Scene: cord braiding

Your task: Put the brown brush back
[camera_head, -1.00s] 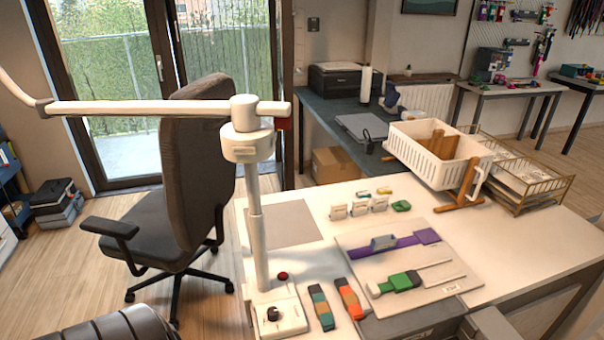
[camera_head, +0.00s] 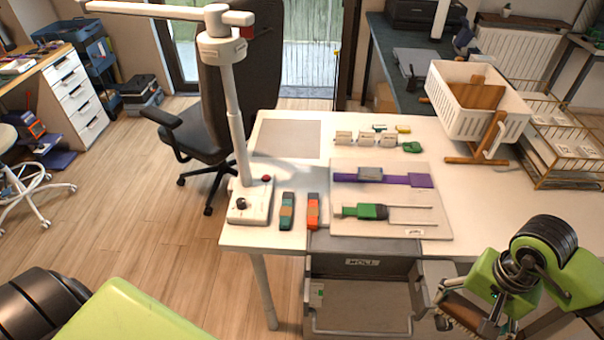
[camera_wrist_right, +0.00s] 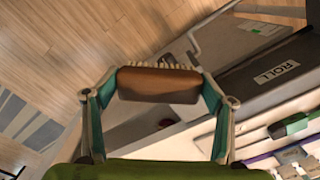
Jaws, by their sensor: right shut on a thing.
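The brown brush (camera_head: 462,312) has a brown wooden back and pale bristles. It is in my right gripper (camera_head: 470,308), low at the right of the head view, beside the right side of an open drawer (camera_head: 360,333). In the right wrist view, the brush (camera_wrist_right: 158,84) lies crosswise between the two fingers of my right gripper (camera_wrist_right: 158,90), which are shut on its ends. The bristles point away from the palm. My left gripper is out of view; only part of my left arm shows at the lower left.
The open grey drawer with a lettered front panel (camera_head: 362,263) is under the white table (camera_head: 275,238). On the table are a white lamp stand (camera_head: 250,205), a board (camera_head: 440,225) with purple and green tools, and a white basket (camera_head: 450,110).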

